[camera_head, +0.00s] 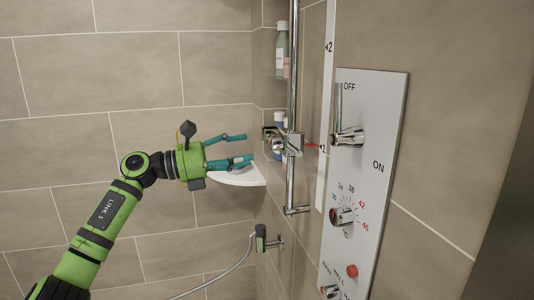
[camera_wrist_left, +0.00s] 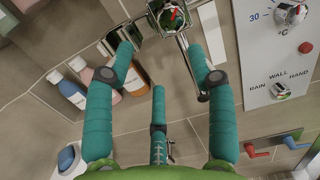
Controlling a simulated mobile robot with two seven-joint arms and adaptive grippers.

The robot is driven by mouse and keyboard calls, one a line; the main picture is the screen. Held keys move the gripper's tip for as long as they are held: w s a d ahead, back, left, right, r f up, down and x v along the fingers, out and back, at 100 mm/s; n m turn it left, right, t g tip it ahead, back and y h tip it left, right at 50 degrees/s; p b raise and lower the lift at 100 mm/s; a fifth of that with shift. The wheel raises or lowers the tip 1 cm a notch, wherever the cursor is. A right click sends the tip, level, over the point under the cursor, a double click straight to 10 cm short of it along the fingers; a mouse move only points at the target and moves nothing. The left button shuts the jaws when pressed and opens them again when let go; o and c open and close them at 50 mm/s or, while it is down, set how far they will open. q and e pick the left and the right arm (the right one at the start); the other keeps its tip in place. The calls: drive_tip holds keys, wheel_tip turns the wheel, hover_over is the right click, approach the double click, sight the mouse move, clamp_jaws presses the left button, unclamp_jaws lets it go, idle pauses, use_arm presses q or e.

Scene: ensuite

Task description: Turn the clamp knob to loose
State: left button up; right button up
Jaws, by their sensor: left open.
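The clamp knob (camera_head: 278,145) sits on the chrome slider of the vertical shower rail (camera_head: 293,65). In the left wrist view the knob (camera_wrist_left: 172,18) is at the top, a chrome piece with a face carrying red and green marks. My left gripper (camera_head: 247,148) is open and empty, to the left of the knob, with its teal fingers pointing at it and a small gap between. In the left wrist view the spread fingers of the gripper (camera_wrist_left: 160,55) lie below the knob, on either side of it. My right gripper is not in view.
A white control panel (camera_head: 366,190) with a lever and knobs is on the right wall. A white corner shelf (camera_head: 238,177) is behind the gripper. Bottles (camera_wrist_left: 72,92) stand left in the wrist view. A hose holder (camera_head: 262,238) is below the rail.

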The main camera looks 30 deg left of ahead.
sight(270, 143)
use_arm(q)
drive_tip(key=d+r+m+p, duration=0.1)
drive_tip(key=w+d+r+m+p, duration=0.1)
drive_tip(key=d, duration=0.1)
drive_tip(key=w+d+r+g+p, duration=0.1)
drive_tip(key=d, duration=0.1)
drive_tip(key=shift+w+m+p, duration=0.15)
drive_tip(key=shift+m+p, duration=0.15)
drive_tip(key=shift+m, duration=0.1)
drive_tip(key=shift+w+d+f, duration=0.15)
drive_tip(key=shift+w+d, duration=0.15)
drive_tip(key=shift+w, duration=0.05)
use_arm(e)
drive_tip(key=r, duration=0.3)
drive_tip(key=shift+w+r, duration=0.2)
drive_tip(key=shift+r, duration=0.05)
use_arm(q)
drive_tip(key=shift+c, duration=0.8)
drive_tip(key=shift+a, duration=0.1)
clamp_jaws()
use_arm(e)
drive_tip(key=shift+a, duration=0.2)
